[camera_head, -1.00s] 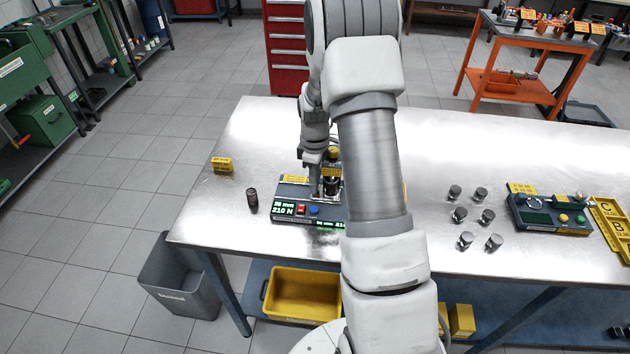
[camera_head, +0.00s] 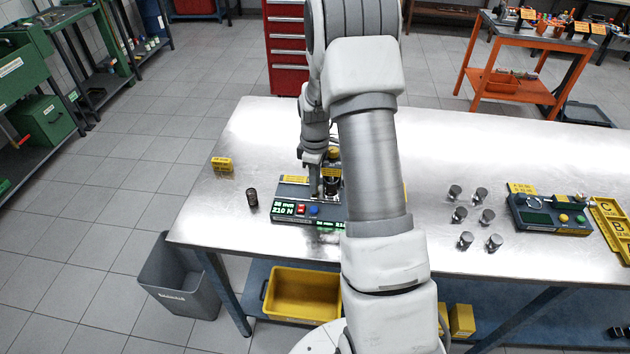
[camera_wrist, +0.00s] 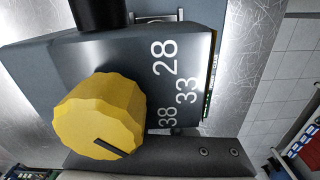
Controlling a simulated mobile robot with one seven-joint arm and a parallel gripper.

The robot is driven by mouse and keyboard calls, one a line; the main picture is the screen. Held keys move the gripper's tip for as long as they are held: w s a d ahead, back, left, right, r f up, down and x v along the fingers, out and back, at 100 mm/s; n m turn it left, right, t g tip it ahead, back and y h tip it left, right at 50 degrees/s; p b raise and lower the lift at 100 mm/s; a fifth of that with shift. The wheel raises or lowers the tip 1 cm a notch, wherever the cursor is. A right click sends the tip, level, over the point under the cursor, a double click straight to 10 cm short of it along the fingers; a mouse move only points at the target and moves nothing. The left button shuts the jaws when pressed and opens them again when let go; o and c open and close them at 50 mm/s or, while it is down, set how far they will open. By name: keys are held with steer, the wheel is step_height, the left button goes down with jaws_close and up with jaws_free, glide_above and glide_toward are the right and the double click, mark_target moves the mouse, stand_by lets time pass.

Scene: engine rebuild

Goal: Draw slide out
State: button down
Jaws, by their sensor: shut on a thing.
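A dark blue-grey bench device (camera_head: 290,193) stands at the table's front left, with a lit green display, a red and a blue button and yellow labels. In the wrist view its body (camera_wrist: 110,55) shows close up, with a faceted yellow knob (camera_wrist: 98,110) beside the white numbers 28, 33 and 38. A black round part (camera_wrist: 98,12) shows at the top edge. My gripper (camera_head: 315,190) reaches down onto the device and is shut on a part of it. My arm and the device hide the held part, so I cannot tell how far the slide is out.
A small dark cylinder (camera_head: 252,197) and a yellow tag (camera_head: 222,164) stand left of the device. Several metal cylinders (camera_head: 487,216) stand right of my arm, then a second device (camera_head: 548,216). Bare steel tabletop (camera_head: 255,135) lies behind the first device.

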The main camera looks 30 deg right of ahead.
steer(key=w+a, duration=0.1)
steer(key=a, duration=0.1)
steer(key=w+a, duration=0.2)
steer(key=a, duration=0.1)
steer(key=w+a+b, duration=0.1)
steer(key=w+a, duration=0.1)
steer(key=a, duration=0.1)
steer(key=shift+w+r, duration=0.1)
steer(key=shift+w, duration=0.1)
steer(key=c, duration=1.1)
jaws_free()
step_height(320, 180, up, 17)
steer(key=shift+r+b, duration=0.2)
steer(key=shift+b, duration=0.1)
